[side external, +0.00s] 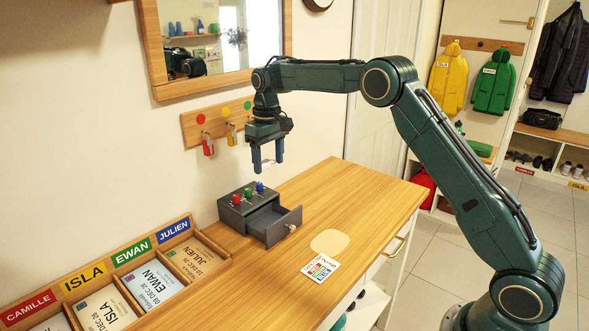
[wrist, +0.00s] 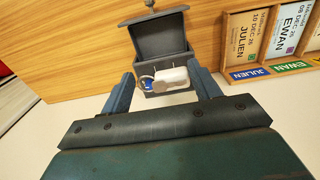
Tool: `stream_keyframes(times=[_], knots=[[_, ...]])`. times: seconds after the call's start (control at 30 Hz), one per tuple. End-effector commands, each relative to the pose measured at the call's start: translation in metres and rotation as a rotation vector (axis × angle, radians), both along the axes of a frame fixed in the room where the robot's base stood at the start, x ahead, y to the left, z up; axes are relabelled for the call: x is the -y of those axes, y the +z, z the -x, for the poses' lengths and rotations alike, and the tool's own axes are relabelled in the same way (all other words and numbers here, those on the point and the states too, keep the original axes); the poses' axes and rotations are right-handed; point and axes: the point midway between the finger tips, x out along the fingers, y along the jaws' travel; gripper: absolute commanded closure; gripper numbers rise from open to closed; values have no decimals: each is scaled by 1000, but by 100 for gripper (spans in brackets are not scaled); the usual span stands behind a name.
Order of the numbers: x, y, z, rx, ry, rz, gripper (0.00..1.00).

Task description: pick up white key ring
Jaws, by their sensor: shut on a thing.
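The white key ring (wrist: 174,77) is a small white fob with a metal ring, seen between my gripper's fingers in the wrist view. In the side external view only a small white bit of it (side external: 268,164) shows between the fingers. My gripper (side external: 266,160) is shut on it and points down, holding it in the air above the dark grey box. The grey box (side external: 238,205) stands on the wooden counter with red, green and blue knobs on top. Its drawer (side external: 279,226) is pulled open, and its visible inside looks empty.
A wall rack (side external: 192,131) with coloured dots holds a red tag (side external: 208,144) and a yellow tag (side external: 231,134). A slanted name-card tray (side external: 187,229) lies left of the box. A colourful card (side external: 320,267) and pale oval (side external: 329,242) lie right. The counter's far right is clear.

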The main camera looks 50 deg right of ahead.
Motion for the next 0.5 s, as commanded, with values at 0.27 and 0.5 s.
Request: stream_keyframes(times=[0.27,0.5], knots=[[0,7,0,0,0,0,60],[0,6,0,0,0,0,60]])
